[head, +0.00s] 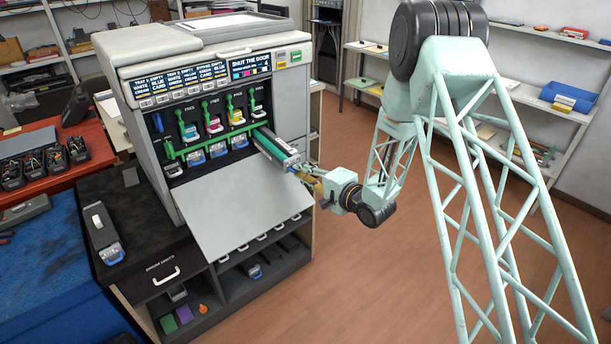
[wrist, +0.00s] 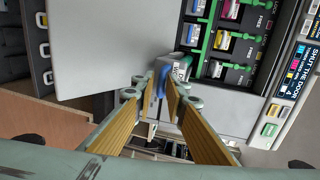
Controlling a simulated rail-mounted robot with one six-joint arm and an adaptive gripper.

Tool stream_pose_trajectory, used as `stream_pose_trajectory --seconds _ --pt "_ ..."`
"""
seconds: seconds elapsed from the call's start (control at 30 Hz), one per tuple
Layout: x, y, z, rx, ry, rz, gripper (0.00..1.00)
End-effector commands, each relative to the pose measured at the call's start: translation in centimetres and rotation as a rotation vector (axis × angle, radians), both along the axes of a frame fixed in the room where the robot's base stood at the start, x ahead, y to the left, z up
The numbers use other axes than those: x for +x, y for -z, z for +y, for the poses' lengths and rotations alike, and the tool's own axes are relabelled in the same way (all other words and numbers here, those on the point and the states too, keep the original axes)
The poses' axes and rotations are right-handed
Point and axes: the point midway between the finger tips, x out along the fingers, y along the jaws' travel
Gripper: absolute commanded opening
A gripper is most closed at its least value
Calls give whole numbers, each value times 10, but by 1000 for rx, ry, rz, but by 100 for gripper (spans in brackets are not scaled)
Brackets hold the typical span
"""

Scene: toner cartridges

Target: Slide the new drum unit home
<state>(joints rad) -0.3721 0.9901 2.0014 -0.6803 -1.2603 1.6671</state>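The drum unit (head: 276,147) is a long dark and teal cartridge with a grey end. It sticks out at a slant from the rightmost lower bay of the printer (head: 150,110); its inner end is hidden. My gripper (head: 303,176) is at its outer end. In the wrist view, the tan fingers of my gripper (wrist: 165,88) close in on both sides of the blue grip of the drum unit (wrist: 160,76). The printer's front door (head: 240,210) hangs open below the bays.
Three other drum units with blue-grey ends sit in the lower bays, below coloured toners (head: 213,122) with green levers. Another grey cartridge (head: 103,232) lies on the black cabinet (head: 150,225) at left. Shelves (head: 560,105) stand along the right wall; the floor (head: 400,270) is open.

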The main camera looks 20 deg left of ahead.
Motion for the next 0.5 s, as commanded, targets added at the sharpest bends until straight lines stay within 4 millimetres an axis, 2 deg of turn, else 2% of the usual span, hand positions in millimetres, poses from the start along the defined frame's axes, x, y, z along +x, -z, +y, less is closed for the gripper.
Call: stream_pose_trajectory --seconds 0.2,0.5 --pt "5 2 9 -1 0 -1 12" --pt "6 2 10 -1 0 1 12"
